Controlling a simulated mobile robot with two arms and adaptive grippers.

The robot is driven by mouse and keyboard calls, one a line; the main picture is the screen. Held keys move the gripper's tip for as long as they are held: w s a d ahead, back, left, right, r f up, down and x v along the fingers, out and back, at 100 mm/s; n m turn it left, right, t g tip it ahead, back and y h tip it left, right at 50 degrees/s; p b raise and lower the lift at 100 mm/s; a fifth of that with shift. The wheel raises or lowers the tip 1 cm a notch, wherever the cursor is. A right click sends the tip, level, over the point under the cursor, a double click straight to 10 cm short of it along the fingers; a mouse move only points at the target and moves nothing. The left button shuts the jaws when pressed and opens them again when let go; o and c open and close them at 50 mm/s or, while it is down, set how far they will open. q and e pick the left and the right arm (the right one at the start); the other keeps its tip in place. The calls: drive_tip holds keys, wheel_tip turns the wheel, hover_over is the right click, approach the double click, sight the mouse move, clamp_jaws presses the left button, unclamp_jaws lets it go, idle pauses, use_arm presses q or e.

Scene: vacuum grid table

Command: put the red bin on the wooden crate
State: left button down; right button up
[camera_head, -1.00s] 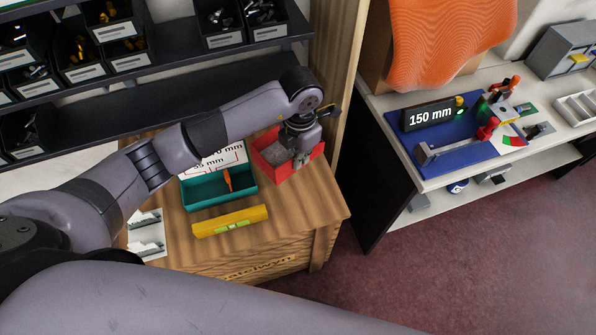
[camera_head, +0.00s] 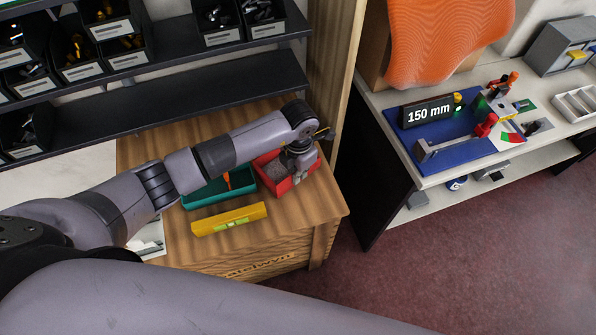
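The red bin (camera_head: 270,184) is at the top right of the wooden crate (camera_head: 290,232), right of the teal bin. It looks level, and its base appears to be on or just above the crate top. My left gripper (camera_head: 299,179) reaches down at the bin's right side and appears shut on its wall. The fingertips are small and partly hidden, so the grip shows poorly. My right gripper is not in view.
On the crate are a teal bin (camera_head: 208,197) with an orange-handled tool, a yellow level (camera_head: 228,219) and a white card (camera_head: 151,238), partly behind my arm. Dark shelves (camera_head: 180,97) stand behind. A white bench (camera_head: 470,168) with a blue mat is to the right.

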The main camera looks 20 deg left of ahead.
use_arm(q)
drive_tip(key=c, duration=1.8)
unclamp_jaws()
drive_tip(key=shift+r+p, duration=0.2)
drive_tip(key=shift+p, duration=0.1)
wheel_tip(320, 180, up, 12)
drive_tip(key=shift+b, duration=0.4)
drive_tip(key=shift+s+f, duration=0.1)
